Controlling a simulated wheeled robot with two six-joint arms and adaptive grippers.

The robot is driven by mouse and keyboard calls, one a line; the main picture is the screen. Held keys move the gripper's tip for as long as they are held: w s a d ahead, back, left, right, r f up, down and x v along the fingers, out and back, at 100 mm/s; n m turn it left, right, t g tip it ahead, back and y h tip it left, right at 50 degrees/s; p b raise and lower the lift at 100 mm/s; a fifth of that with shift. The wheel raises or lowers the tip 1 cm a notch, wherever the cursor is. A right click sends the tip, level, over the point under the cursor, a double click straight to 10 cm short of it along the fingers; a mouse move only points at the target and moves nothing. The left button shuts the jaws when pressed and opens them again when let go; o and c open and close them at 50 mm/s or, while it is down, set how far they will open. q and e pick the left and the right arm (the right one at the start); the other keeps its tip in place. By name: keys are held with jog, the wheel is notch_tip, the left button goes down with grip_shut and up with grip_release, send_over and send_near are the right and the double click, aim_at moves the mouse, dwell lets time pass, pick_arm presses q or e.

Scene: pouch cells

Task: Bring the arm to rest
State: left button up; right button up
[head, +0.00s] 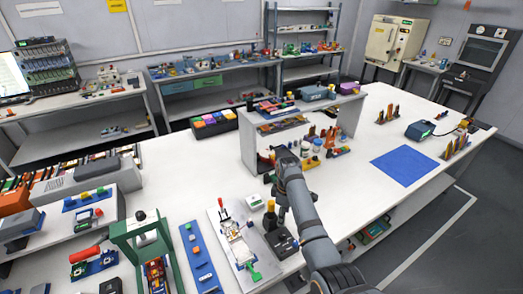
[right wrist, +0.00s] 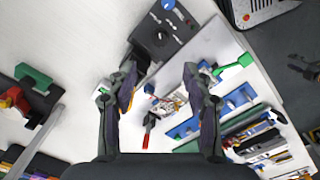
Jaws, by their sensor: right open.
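My right arm (head: 318,240) comes in from the bottom right of the head view and reaches over the white bench, with a bent joint near the shelf unit. My right gripper (right wrist: 160,78) is open in the right wrist view, with its two fingers well apart and nothing held between them. Beyond the fingers lie a light plate fixture and a dark control box with knobs (right wrist: 165,35). In the head view the arm hides most of the gripper. My left gripper is not in view.
Near the arm stand the fixture with a red-tipped lever (head: 236,238), a green-framed press (head: 146,240) and a shelf unit (head: 256,140) with bottles beside it. A blue mat (head: 404,166) lies on the bench at the right, with bare surface around it.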

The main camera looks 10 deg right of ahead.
jog(key=s+d+f+m+t, duration=0.1)
jog(key=s+d+f+m, duration=0.2)
jog(key=s, duration=0.3)
jog(key=s+d+f+m+t, duration=0.1)
jog(key=s+d+f+m, duration=0.15)
jog(key=s, duration=0.45)
jog(key=s+d+r+m+t, duration=0.1)
jog(key=s+r+m, duration=0.2)
jog(key=s, duration=0.4)
jog(key=s+d+r+m+t, duration=0.1)
jog(key=s+r+m, duration=0.2)
jog(key=s, duration=0.4)
notch_tip(320, 180, down, 28)
jog(key=s+d+g+h+b, duration=0.1)
jog(key=s+d+g+b, duration=0.1)
jog(key=b, duration=0.2)
jog(key=s+d+f+b, duration=0.1)
jog(key=s+f+b, duration=0.1)
jog(key=s+f, duration=1.6)
notch_tip(320, 180, down, 3)
jog(key=shift+s+d+r+g+b, duration=0.1)
jog(key=shift+s+d+g+b, duration=0.25)
jog(key=shift+s+g+b, duration=0.05)
